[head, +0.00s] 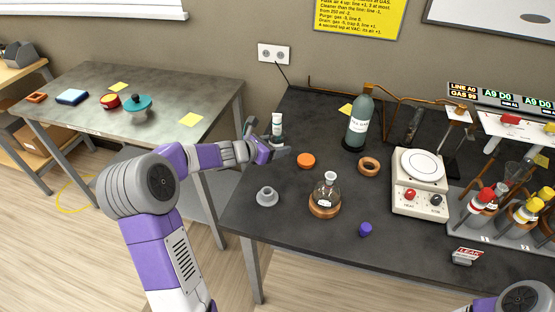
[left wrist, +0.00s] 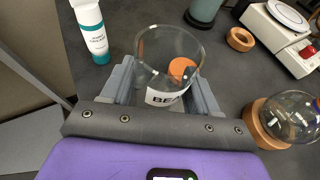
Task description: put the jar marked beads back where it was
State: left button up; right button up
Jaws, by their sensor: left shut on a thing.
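In the left wrist view my left gripper (left wrist: 164,86) is shut on a clear glass jar (left wrist: 158,60). Its white label shows "BEA", with the rest cut off from sight. The jar has no lid on, and I see no beads in it. In the head view my left gripper (head: 276,152) is over the bench's left side, and the jar is hard to make out there. An orange disc (head: 306,161) lies on the bench to its right; it shows through the jar's glass in the wrist view. My right gripper is out of view.
A white tube with a teal label (head: 277,124) stands close behind the gripper. A green bottle (head: 358,122), cork ring (head: 368,166), round flask (head: 326,192), grey flanged piece (head: 267,196) and hotplate (head: 420,180) are on the dark bench. A side table (head: 150,80) is left.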

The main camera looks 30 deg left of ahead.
pick_arm(q)
jog(key=shift+w+f+b, duration=0.1)
jog(key=shift+f+b, duration=0.85)
jog(key=shift+f, duration=1.45)
jog(key=o, duration=1.1)
jog(key=shift+f, duration=0.1)
jog(key=p+v, duration=0.2)
jog(key=v, duration=0.9)
jog(key=shift+w, duration=0.1)
jog(key=shift+s+a+r+p, duration=0.1)
jog(key=shift+s+r+p, duration=0.2)
jog(key=shift+s, duration=0.3)
